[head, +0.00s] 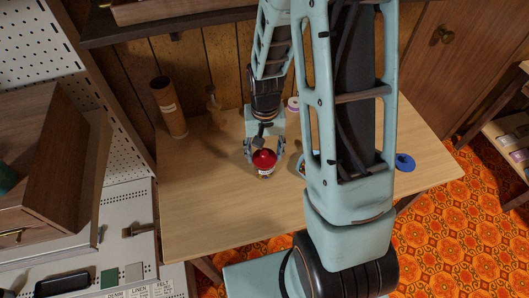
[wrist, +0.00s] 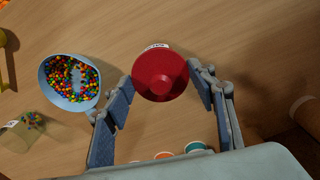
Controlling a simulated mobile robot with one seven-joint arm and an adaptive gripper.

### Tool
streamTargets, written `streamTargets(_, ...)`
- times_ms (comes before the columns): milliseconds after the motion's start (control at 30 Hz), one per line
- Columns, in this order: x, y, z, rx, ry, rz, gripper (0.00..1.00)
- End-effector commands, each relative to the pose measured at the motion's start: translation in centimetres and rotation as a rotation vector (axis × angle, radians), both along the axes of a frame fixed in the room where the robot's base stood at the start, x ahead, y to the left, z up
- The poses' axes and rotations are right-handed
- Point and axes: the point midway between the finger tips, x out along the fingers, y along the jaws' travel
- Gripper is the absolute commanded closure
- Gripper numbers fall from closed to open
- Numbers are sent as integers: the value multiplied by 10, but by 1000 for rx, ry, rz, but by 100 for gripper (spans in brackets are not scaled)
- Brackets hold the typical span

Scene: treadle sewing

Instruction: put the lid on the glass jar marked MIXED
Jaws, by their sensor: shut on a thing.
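A red round lid with a knob (wrist: 160,75) sits between the two fingers of my gripper (wrist: 161,80) in the wrist view, and my gripper is shut on it. In the head view the red lid (head: 264,159) shows at the tip of my gripper (head: 264,150), over the table. A white label (wrist: 157,46) peeks out past the lid's far edge, and the label (head: 266,173) also shows just under it in the head view. Its writing is too small to read. The jar's glass is mostly hidden beneath the lid, so I cannot tell whether the lid touches the rim.
A pale blue bowl of coloured beads (wrist: 52,84) stands left of my gripper in the wrist view. A clear container with beads (wrist: 18,134) is below it. Orange (wrist: 163,156) and teal (wrist: 195,147) round tops show near my gripper's base. A brown cylinder (head: 168,108) stands at the table's back left.

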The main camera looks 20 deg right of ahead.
Motion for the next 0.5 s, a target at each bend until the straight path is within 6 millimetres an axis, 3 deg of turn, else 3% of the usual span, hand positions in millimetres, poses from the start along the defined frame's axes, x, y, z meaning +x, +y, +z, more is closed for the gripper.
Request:
streamTargets(233,0,0,0,0,0,0,60)
streamTargets(267,0,0,0,0,0,0,46)
streamTargets(300,0,0,0,0,0,0,42)
streamTargets(433,0,0,0,0,0,0,28)
streamTargets(500,0,0,0,0,0,0,28)
